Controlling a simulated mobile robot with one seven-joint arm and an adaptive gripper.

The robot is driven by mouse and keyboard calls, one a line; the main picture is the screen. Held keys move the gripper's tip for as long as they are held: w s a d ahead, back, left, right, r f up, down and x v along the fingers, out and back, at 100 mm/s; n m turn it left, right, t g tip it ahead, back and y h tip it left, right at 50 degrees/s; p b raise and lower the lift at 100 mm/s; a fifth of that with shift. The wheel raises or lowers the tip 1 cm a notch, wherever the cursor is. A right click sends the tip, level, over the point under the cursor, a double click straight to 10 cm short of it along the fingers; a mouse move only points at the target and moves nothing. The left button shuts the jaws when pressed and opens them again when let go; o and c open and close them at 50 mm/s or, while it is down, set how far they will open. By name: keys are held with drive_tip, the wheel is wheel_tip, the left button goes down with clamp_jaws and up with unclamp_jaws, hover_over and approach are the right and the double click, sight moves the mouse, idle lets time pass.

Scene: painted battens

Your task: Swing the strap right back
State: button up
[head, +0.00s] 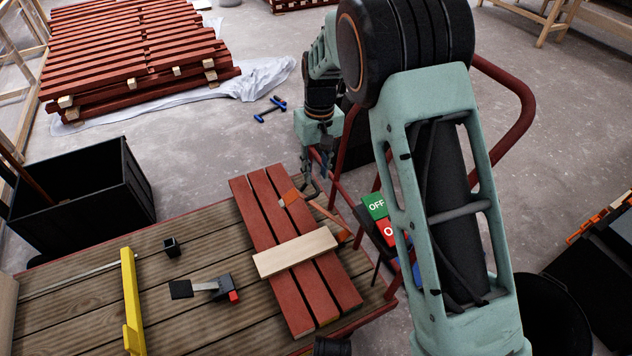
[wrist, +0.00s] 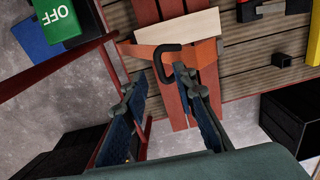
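My gripper (head: 316,180) is above and just beyond the far end of the battens. In the wrist view its blue-padded fingers (wrist: 157,82) are apart with nothing held between them. The handle is just past the fingertips, nearer the right one; I cannot tell whether they touch.
A pale wooden crosspiece (head: 295,251) lies over the battens on the slatted bench (head: 100,300). A green OFF and red block (head: 376,206) stands right of the battens. A red tubular rail (head: 522,100) runs behind my arm. A black bin (head: 90,195) is left.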

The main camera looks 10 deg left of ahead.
sight(316, 184)
drive_tip(key=shift+f+b, duration=0.3)
drive_tip(key=shift+f, duration=1.35)
clamp_jaws()
